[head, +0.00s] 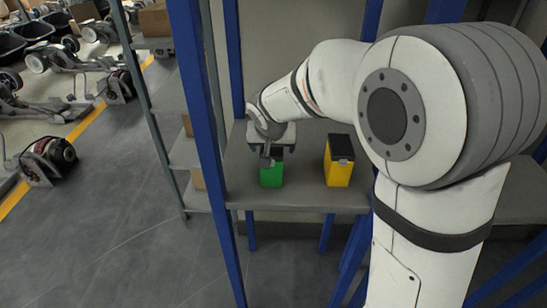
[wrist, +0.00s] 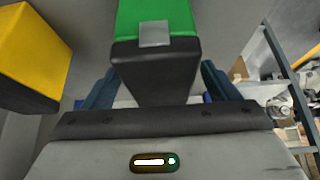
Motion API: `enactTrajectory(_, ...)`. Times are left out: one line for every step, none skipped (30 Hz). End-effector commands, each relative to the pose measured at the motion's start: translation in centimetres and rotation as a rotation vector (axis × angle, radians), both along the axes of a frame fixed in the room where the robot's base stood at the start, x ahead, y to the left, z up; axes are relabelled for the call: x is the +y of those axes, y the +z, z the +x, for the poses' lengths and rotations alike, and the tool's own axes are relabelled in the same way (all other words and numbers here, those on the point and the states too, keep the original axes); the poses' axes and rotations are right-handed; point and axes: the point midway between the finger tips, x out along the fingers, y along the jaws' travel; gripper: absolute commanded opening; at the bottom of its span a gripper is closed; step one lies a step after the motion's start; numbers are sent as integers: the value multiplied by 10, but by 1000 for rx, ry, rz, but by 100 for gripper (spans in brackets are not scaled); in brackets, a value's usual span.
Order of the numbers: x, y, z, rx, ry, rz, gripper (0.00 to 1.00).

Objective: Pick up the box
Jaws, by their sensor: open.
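A green box (head: 271,175) with a dark top stands on the grey shelf (head: 300,197), partly hidden by my gripper (head: 268,156). In the wrist view, the green box (wrist: 155,15) and its black end fill the middle, with a grey patch on its edge. My gripper (wrist: 158,78) is open, with one blue finger on each side of the black part. Whether either finger touches it I cannot tell. A yellow box (head: 338,172) with a black top stands to the right on the same shelf. It shows at the left of the wrist view (wrist: 32,48).
Blue uprights (head: 200,110) frame the shelf at left and right. A grey rack (head: 170,100) with brown boxes stands to its left. Beyond it, chassis parts (head: 48,160) lie on the floor near a yellow line. Bare shelf lies between the two boxes.

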Motion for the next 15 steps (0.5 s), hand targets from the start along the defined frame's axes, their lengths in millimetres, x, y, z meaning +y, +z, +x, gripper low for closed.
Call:
enactTrajectory(0,-5,3,2,0,-2,81)
enactTrajectory(0,-8,5,1,0,-1,81)
enactTrajectory(0,-10,6,0,1,0,81)
enactTrajectory(0,-12,7,0,1,0,81)
enactTrajectory(0,-12,7,0,1,0,81)
enactTrajectory(0,-13,8,0,0,0,81)
enactTrajectory(0,-13,8,0,0,0,81)
enactTrajectory(0,-13,8,-1,0,0,81)
enactTrajectory(0,-13,8,-1,0,0,81)
enactTrajectory(-1,-13,8,-1,0,0,81)
enactTrajectory(-1,-13,8,-1,0,0,81)
enactTrajectory(-1,-13,8,-1,0,0,79)
enactTrajectory(-1,-13,8,-1,0,0,76)
enactTrajectory(-1,-13,8,-1,0,0,74)
enactTrajectory(-1,-13,8,-1,0,0,70)
